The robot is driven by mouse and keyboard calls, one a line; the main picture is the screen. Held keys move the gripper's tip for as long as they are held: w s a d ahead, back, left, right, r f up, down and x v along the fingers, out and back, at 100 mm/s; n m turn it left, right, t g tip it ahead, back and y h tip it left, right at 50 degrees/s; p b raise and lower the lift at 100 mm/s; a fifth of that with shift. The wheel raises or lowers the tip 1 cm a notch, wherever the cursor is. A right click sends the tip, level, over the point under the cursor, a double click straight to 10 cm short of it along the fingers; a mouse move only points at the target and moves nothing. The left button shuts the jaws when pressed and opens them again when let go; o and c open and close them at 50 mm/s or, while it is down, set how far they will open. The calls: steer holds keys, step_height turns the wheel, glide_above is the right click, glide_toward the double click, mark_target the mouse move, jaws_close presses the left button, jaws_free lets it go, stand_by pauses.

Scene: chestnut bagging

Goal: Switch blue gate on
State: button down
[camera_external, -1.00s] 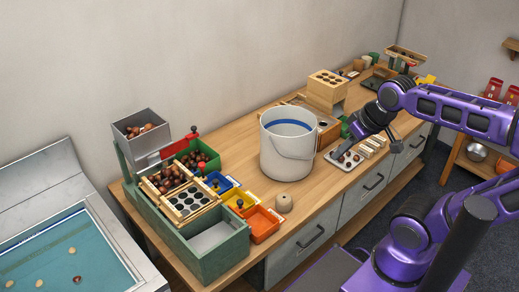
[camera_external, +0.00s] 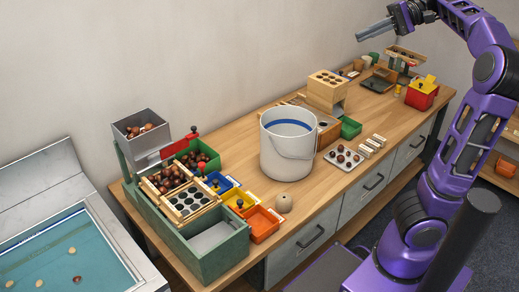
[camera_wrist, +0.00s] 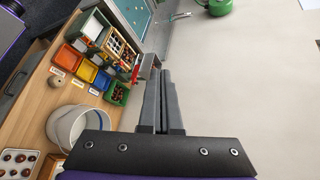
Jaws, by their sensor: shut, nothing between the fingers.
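The sorting station (camera_external: 215,250) is a green frame at the left end of the counter. A blue tray (camera_external: 229,181) with a dark knob (camera_external: 215,184) sits at its right side, between a green bin of chestnuts and a yellow tray. The blue tray also shows in the wrist view (camera_wrist: 101,81). I cannot tell whether the blue gate's knob is on or off. My gripper (camera_external: 375,31) is high above the counter's far end, well away from the station. In the wrist view its fingers (camera_wrist: 162,75) are together and empty.
A grey hopper of chestnuts (camera_external: 138,127) and a red lever (camera_external: 191,137) rise above the station. A yellow tray (camera_external: 244,207), an orange tray (camera_external: 263,226) and a tall white bucket (camera_external: 285,160) stand to the right. The air around my gripper is clear.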

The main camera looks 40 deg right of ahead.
step_height(320, 180, up, 6)
steer(key=s, duration=0.1)
steer(key=w+a+f+m+g+b, duration=0.15)
steer(key=w+a+f, duration=0.25)
steer(key=a, duration=0.4)
steer(key=w+a+f+g+h, duration=0.1)
steer(key=w+a+f+g, duration=0.1)
steer(key=w+a+f, duration=0.35)
steer(key=w+a+f+m+g, duration=0.1)
steer(key=w+a+f, duration=0.15)
steer(key=a, duration=0.65)
steer(key=w+a+f+m+t+b, duration=0.2)
steer(key=w+a+f+m, duration=0.15)
steer(key=w+f, duration=0.65)
steer(key=m+t+h+b, duration=0.3)
steer(key=m+t+b, duration=0.1)
steer(key=m, duration=0.7)
glide_toward(194, 173)
steer(key=shift+w+a+f, duration=0.3)
steer(key=shift+w+f, duration=0.25)
steer(key=shift+w, duration=0.15)
steer(key=shift+w+a+f, duration=0.3)
steer(key=shift+w+f, duration=0.25)
steer(key=shift+w, duration=0.1)
steer(key=shift+w+a+f, duration=0.3)
steer(key=shift+w+f, duration=0.25)
steer(key=shift+w, duration=0.15)
